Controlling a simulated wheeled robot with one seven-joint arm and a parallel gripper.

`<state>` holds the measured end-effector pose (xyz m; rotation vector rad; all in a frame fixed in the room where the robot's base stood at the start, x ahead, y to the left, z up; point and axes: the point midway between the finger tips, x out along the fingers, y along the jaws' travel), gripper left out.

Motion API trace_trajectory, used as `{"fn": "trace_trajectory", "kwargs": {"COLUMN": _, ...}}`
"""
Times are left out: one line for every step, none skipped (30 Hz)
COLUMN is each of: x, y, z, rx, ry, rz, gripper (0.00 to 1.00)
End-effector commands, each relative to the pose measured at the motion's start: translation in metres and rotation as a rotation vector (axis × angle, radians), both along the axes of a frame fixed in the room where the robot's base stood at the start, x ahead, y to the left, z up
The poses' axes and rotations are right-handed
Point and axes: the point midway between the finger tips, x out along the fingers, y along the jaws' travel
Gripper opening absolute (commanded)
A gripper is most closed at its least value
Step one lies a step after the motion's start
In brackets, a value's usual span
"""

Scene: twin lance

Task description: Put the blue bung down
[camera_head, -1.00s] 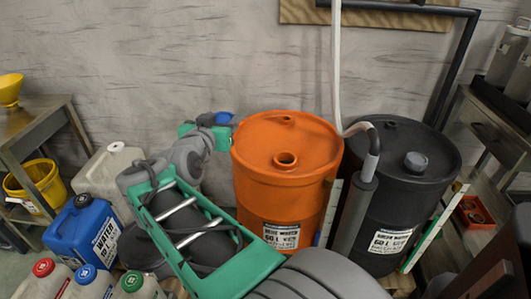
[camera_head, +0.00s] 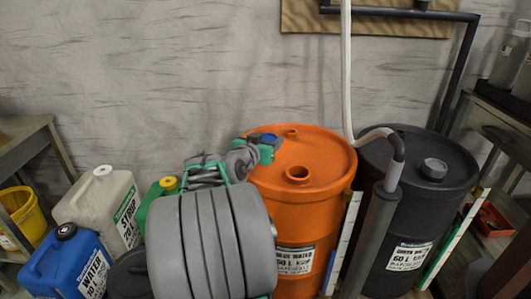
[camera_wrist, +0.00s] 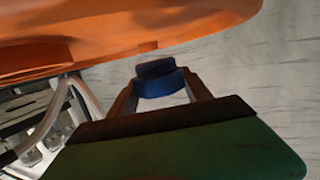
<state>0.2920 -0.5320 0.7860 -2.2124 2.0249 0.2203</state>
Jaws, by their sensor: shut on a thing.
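The blue bung (camera_head: 270,138) is at the tip of my gripper (camera_head: 268,148) in the head view, over or beside the left rear rim of the orange drum (camera_head: 318,172). In the wrist view the blue bung (camera_wrist: 157,78) is between the two fingers of my gripper (camera_wrist: 160,90), which are shut on it. The orange drum's side or rim (camera_wrist: 120,30) fills the top of the wrist view. The drum's larger top opening (camera_head: 298,174) is uncovered, to the right of my gripper. I cannot tell whether the bung touches the drum.
A black drum (camera_head: 422,170) with a grey cap (camera_head: 433,169) stands at the right. A grey and white pipe (camera_head: 383,135) runs between the drums. Blue (camera_head: 70,262), white (camera_head: 100,205) and green (camera_head: 160,190) canisters stand at the left.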

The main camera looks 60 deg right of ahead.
Motion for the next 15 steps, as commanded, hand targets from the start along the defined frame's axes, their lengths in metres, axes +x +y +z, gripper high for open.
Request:
{"fn": "trace_trajectory", "kwargs": {"x": 0.001, "y": -0.003, "z": -0.007, "rx": 0.001, "ry": 0.001, "rz": 0.000, "gripper": 0.19}}
{"fn": "trace_trajectory", "kwargs": {"x": 0.002, "y": -0.006, "z": -0.012, "rx": 0.002, "ry": 0.001, "rz": 0.000, "gripper": 0.19}}
{"fn": "trace_trajectory", "kwargs": {"x": 0.001, "y": -0.006, "z": -0.020, "rx": 0.003, "ry": 0.002, "rz": -0.001, "gripper": 0.19}}
{"fn": "trace_trajectory", "kwargs": {"x": 0.000, "y": -0.006, "z": -0.027, "rx": 0.003, "ry": 0.003, "rz": -0.002, "gripper": 0.19}}
{"fn": "trace_trajectory", "kwargs": {"x": 0.000, "y": -0.007, "z": -0.033, "rx": 0.003, "ry": 0.002, "rz": -0.004, "gripper": 0.19}}
{"fn": "trace_trajectory", "kwargs": {"x": -0.001, "y": -0.007, "z": -0.039, "rx": 0.003, "ry": 0.002, "rz": -0.005, "gripper": 0.19}}
{"fn": "trace_trajectory", "kwargs": {"x": -0.002, "y": -0.007, "z": -0.041, "rx": 0.003, "ry": 0.001, "rz": -0.006, "gripper": 0.19}}
{"fn": "trace_trajectory", "kwargs": {"x": -0.002, "y": -0.008, "z": -0.041, "rx": 0.002, "ry": 0.001, "rz": -0.006, "gripper": 0.19}}
{"fn": "trace_trajectory", "kwargs": {"x": -0.002, "y": -0.008, "z": -0.039, "rx": 0.000, "ry": 0.000, "rz": -0.007, "gripper": 0.19}}
{"fn": "trace_trajectory", "kwargs": {"x": -0.002, "y": -0.008, "z": -0.038, "rx": 0.000, "ry": 0.000, "rz": -0.007, "gripper": 0.19}}
{"fn": "trace_trajectory", "kwargs": {"x": -0.003, "y": -0.008, "z": -0.038, "rx": 0.000, "ry": 0.000, "rz": -0.007, "gripper": 0.19}}
{"fn": "trace_trajectory", "kwargs": {"x": -0.003, "y": -0.008, "z": -0.038, "rx": 0.000, "ry": 0.000, "rz": -0.008, "gripper": 0.19}}
{"fn": "trace_trajectory", "kwargs": {"x": -0.003, "y": -0.008, "z": -0.038, "rx": 0.001, "ry": 0.000, "rz": -0.008, "gripper": 0.19}}
{"fn": "trace_trajectory", "kwargs": {"x": -0.003, "y": -0.008, "z": -0.038, "rx": 0.001, "ry": 0.000, "rz": -0.009, "gripper": 0.19}}
{"fn": "trace_trajectory", "kwargs": {"x": -0.003, "y": -0.008, "z": -0.040, "rx": 0.001, "ry": 0.000, "rz": -0.009, "gripper": 0.19}}
